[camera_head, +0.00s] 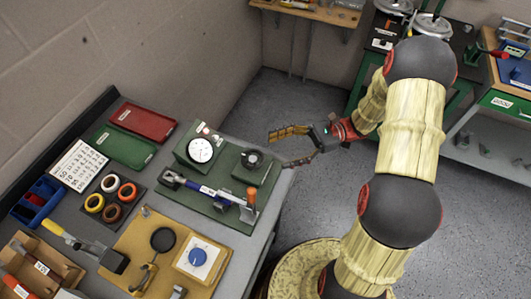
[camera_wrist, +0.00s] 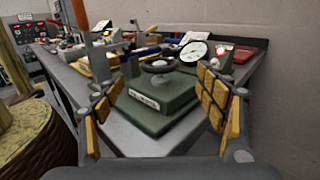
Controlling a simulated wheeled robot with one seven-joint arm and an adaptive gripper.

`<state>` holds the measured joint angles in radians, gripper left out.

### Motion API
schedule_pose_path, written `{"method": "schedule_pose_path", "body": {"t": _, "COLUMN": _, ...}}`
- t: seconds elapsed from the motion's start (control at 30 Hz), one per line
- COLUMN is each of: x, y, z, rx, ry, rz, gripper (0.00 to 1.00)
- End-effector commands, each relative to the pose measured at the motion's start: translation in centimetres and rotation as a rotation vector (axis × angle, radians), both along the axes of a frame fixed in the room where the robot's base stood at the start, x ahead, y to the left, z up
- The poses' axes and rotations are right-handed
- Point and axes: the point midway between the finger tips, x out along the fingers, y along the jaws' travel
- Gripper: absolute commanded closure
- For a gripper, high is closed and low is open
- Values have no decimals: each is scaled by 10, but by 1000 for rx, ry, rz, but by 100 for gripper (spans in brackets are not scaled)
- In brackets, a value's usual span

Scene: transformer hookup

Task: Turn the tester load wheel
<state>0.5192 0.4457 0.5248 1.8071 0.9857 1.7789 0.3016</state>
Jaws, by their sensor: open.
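The tester is a green plate (camera_head: 215,203) at the bench's right end, with a white dial gauge (camera_head: 200,150) and a dark round load wheel (camera_head: 252,159) on a green block (camera_head: 258,176). In the wrist view the wheel (camera_wrist: 157,66) sits on top of the labelled block (camera_wrist: 160,95), with the gauge (camera_wrist: 193,51) behind it. My gripper (camera_head: 277,150) is open and empty, just off the bench edge to the right of the wheel. In the wrist view its spread fingers (camera_wrist: 160,88) frame the block and wheel from in front, apparently without touching.
A bar with a blue sleeve (camera_head: 207,190) lies across the tester's front, beside an orange upright piece (camera_head: 251,195). Red (camera_head: 143,122) and green (camera_head: 124,147) trays, tape rolls (camera_head: 109,183) and a wooden board (camera_head: 155,238) fill the bench leftward. Open floor (camera_head: 300,100) lies beyond.

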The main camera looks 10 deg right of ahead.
Motion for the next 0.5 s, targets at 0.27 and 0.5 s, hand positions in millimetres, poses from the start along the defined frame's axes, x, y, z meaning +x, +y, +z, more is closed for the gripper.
{"method": "schedule_pose_path", "body": {"t": 0.27, "x": 3, "y": -27, "z": 0, "rx": -1, "ry": 0, "rz": 1, "gripper": 28}}
{"method": "schedule_pose_path", "body": {"t": 0.5, "x": 3, "y": -28, "z": 0, "rx": -1, "ry": 0, "rz": 1, "gripper": 28}}
